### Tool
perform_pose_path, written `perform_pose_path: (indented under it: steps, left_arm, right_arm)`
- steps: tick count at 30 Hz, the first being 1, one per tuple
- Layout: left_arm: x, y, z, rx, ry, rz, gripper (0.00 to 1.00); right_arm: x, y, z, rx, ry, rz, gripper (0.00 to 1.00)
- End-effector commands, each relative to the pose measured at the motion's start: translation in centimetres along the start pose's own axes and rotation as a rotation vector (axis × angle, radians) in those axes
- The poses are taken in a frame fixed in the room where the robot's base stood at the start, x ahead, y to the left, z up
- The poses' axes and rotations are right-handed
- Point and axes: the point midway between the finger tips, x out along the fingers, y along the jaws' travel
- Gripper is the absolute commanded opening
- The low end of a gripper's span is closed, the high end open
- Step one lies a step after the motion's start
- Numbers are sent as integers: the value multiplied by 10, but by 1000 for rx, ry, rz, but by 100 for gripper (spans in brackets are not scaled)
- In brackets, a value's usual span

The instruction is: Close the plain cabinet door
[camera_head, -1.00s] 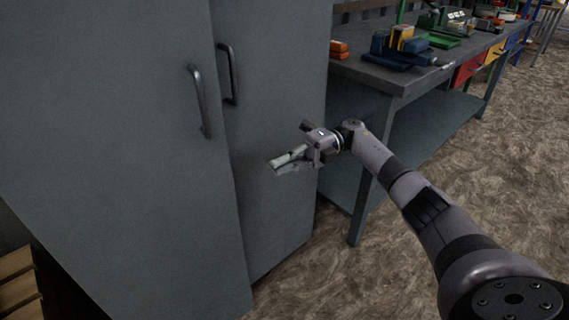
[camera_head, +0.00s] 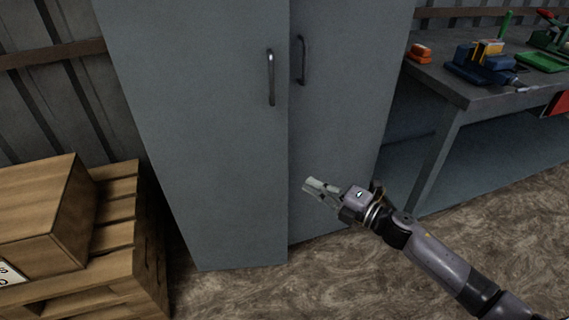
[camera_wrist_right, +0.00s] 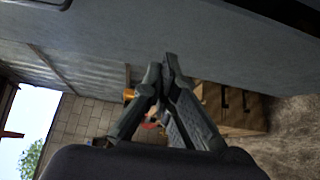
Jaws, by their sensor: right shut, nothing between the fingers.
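The grey cabinet's left door (camera_head: 205,150) has a plain face and a vertical handle (camera_head: 271,78). Its free edge stands a little in front of the right door (camera_head: 335,130), so it looks slightly ajar. The right door has its own handle (camera_head: 301,60) and looks flush. My right gripper (camera_head: 309,187) is shut and empty, in front of the right door's lower part, just right of the left door's free edge. I cannot tell whether it touches. In the right wrist view its fingertips (camera_wrist_right: 161,64) meet beneath a grey panel (camera_wrist_right: 190,35). My left gripper is out of view.
A wooden box (camera_head: 40,215) on a pallet (camera_head: 118,240) stands left of the cabinet. A workbench (camera_head: 470,85) with tools is at the right; its leg (camera_head: 436,160) is near my right arm. The floor (camera_head: 300,290) in front of the cabinet is clear.

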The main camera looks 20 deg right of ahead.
Motion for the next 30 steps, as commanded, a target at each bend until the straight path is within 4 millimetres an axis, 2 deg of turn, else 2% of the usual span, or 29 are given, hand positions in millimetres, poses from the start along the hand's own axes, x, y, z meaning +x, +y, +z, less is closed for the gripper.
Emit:
perform_pose_path:
  steps: [4,8,19,24,30]
  left_arm:
    - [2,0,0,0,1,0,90]
    - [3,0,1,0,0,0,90]
    - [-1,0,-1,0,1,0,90]
    - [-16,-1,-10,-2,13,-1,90]
    - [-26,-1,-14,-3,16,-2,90]
  right_arm:
    - [5,0,1,1,-21,-1,0]
    - [24,1,1,-1,-18,0,0]
    - [102,1,2,0,-18,0,0]
    - [118,-2,22,0,-18,-2,0]
    - [126,-2,30,1,-18,-3,0]
